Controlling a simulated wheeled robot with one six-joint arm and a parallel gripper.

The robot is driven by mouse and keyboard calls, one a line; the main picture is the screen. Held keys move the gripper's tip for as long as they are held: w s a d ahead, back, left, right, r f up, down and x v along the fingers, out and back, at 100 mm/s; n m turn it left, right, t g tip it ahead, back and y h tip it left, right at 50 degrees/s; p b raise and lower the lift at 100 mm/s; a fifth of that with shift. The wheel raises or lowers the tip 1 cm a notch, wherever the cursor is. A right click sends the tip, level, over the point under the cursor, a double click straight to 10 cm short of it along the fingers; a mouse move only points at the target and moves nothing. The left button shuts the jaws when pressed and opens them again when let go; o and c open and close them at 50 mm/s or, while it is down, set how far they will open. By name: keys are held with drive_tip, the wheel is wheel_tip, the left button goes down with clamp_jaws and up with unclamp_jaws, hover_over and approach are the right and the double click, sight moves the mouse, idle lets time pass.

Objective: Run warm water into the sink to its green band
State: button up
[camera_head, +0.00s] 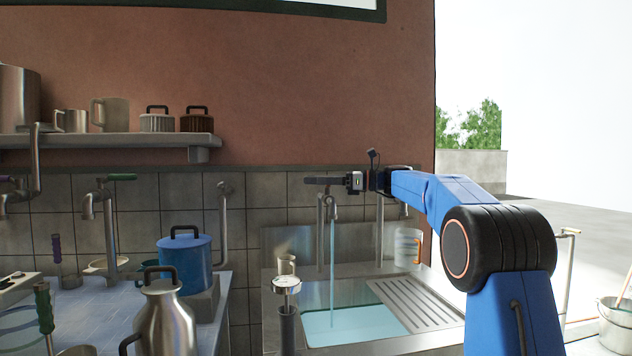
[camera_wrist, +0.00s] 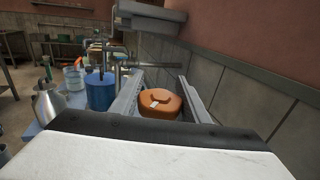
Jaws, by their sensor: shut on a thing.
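The sink (camera_head: 372,286) is a steel basin in the head view with pale blue water (camera_head: 350,327) in it. A thin stream (camera_head: 333,265) runs from the tap (camera_head: 321,225) into this water. The knob is hidden in the head view.
A round white dial (camera_head: 287,282) on a dark handle stands at the sink's front left. A ribbed drainboard (camera_head: 420,303) lies right of the basin. Left are a blue lidded pot (camera_head: 185,265) and a steel jug (camera_head: 163,320). A shelf (camera_head: 100,142) with pots hangs above.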

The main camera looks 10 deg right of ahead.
drive_tip(key=shift+g, duration=0.3)
drive_tip(key=o, duration=1)
drive_tip(key=v, duration=0.7)
drive_tip(key=shift+d, duration=0.25)
drive_tip(key=shift+s, duration=0.15)
